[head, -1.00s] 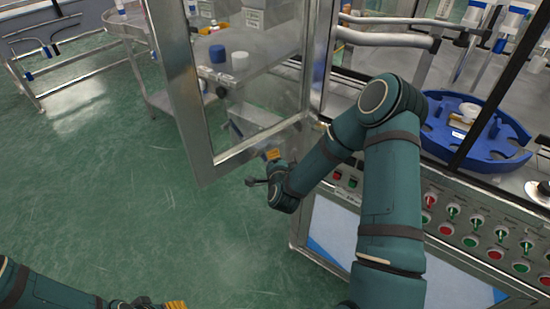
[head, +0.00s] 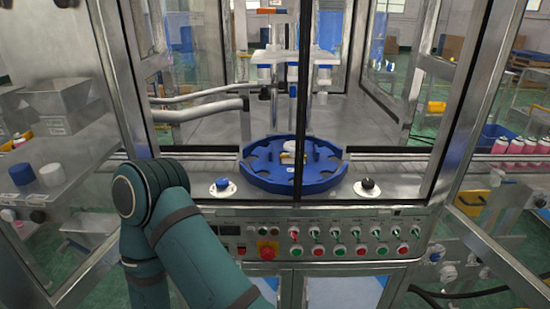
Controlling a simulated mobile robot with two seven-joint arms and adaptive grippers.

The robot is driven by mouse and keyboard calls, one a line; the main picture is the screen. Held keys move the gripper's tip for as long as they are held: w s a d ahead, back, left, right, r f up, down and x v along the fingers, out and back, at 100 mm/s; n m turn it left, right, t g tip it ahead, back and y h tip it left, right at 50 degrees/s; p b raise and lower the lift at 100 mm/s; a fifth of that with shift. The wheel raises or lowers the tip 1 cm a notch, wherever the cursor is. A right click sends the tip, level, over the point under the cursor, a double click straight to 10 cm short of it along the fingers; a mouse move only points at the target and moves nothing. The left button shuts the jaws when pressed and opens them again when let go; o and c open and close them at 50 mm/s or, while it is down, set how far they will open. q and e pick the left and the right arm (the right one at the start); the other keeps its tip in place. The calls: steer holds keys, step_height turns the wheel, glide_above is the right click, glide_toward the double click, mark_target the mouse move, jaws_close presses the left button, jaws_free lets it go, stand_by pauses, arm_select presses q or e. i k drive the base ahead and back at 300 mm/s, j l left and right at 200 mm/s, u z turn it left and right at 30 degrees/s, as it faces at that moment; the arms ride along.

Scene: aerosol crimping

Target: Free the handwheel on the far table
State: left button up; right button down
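I cannot make out a handwheel for certain. Inside the glazed machine, a blue notched disc (head: 262,176) lies on the steel deck, with a pale part at its middle, partly behind a dark door frame edge. A small blue knob (head: 222,184) and a small black knob (head: 367,184) sit on pale round bases on the front ledge, left and right of the disc. One teal arm of mine crosses the lower left, in front of the machine; its gripper is out of view. My other gripper is out of view too.
Framed glass doors stand at the left (head: 121,80) and right (head: 478,90) of the machine. Below the ledge is a control panel (head: 340,228) with a red emergency button (head: 268,250). A side table (head: 75,175) at left holds blue and white caps. Pink-bodied cans (head: 515,146) stand at right.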

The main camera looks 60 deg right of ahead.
mark_target(290, 146)
steer(key=l+z, duration=0.1)
steer(key=z, duration=1.2)
steer(key=k+l, duration=0.05)
